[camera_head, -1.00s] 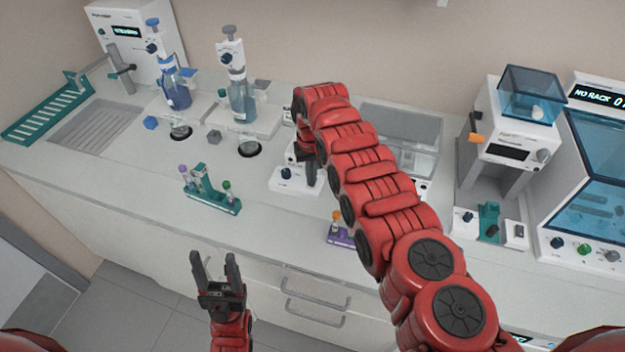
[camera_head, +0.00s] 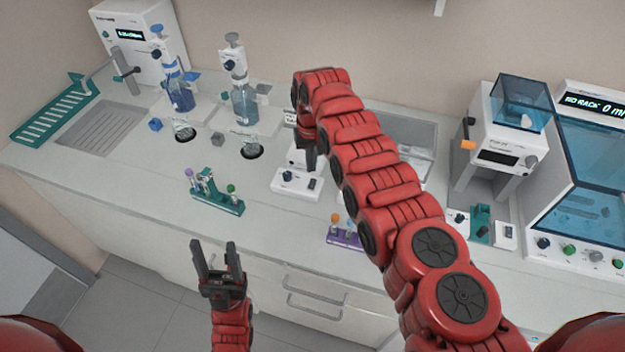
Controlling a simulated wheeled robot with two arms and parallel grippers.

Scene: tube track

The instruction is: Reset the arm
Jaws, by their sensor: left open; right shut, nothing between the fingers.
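My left gripper (camera_head: 216,258) is open and empty. It points up in front of the counter's front edge, above the drawers. My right arm (camera_head: 375,180) reaches from the lower right across the counter. My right gripper (camera_head: 310,160) is shut and empty, pointing down over a small white device (camera_head: 297,182) with a dark knob. Part of this gripper is hidden by the red arm, and I cannot tell whether it touches the device.
A teal rack with tubes (camera_head: 217,196) stands at the front left of the counter. A purple rack (camera_head: 345,236) stands partly behind my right arm. Bottle dispensers (camera_head: 243,100) stand at the back. A white machine (camera_head: 505,140) stands at the right. The floor at lower left is clear.

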